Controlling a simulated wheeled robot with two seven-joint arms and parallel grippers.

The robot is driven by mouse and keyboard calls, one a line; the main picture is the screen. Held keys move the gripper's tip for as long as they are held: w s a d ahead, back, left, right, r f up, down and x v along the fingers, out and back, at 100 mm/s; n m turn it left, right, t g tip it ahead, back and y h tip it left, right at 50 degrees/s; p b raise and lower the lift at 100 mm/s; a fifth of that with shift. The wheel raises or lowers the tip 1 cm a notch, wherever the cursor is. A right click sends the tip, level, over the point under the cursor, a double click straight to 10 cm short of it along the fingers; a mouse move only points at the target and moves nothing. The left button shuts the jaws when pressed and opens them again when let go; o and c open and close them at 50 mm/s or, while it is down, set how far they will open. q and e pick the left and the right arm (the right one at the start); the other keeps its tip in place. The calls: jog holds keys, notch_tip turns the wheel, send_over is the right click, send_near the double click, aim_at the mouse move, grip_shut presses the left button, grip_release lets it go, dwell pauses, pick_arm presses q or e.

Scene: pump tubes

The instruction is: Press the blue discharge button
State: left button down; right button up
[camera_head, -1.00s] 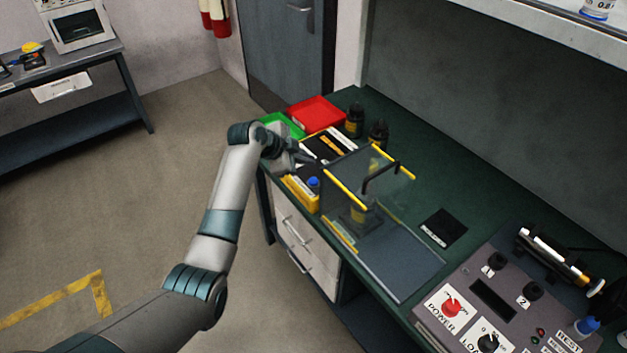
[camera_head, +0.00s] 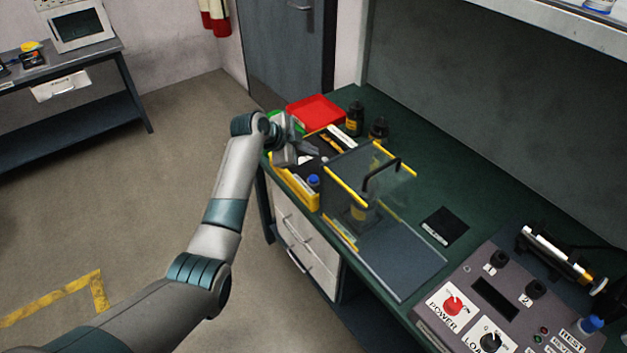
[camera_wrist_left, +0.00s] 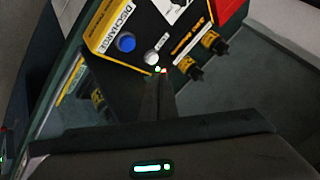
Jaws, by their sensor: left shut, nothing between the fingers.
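The blue discharge button (camera_head: 313,181) stands on the front end of a yellow-edged box (camera_head: 297,188) on the green bench. In the left wrist view the blue button (camera_wrist_left: 127,43) sits beside a "DISCHARGE" label (camera_wrist_left: 113,22), with a white round part (camera_wrist_left: 151,57) near it. My left gripper (camera_head: 316,151) is shut and empty. It is above the box, behind the blue button in the head view, and appears apart from it. In the wrist view its closed fingertips (camera_wrist_left: 160,80) point toward the panel, below and right of the button. My right gripper is not visible.
A clear guard with yellow edges (camera_head: 345,188) stands just right of the box. Dark bottles (camera_head: 355,120) and a red tray (camera_head: 315,111) are behind. A control panel (camera_head: 480,300) with knobs is at the front right. Bare bench lies along the back.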

pick_arm(q)
jog(key=b, duration=0.3)
send_over(310, 180)
notch_tip(310, 180, down, 5)
jog(key=shift+r, duration=0.2)
jog(key=shift+f+b, duration=0.8)
jog(key=shift+f, duration=0.45)
jog(key=shift+f, duration=0.15)
dwell(0.7)
jog(key=shift+f, duration=0.25)
jog(key=shift+f+b, duration=0.65)
jog(key=shift+b, duration=0.05)
dwell(1.0)
jog(key=shift+r, duration=0.15)
jog(key=shift+r+p, duration=0.8)
jog(key=shift+r, duration=0.1)
jog(key=shift+r+p, duration=1.85)
jog(key=shift+r, duration=0.7)
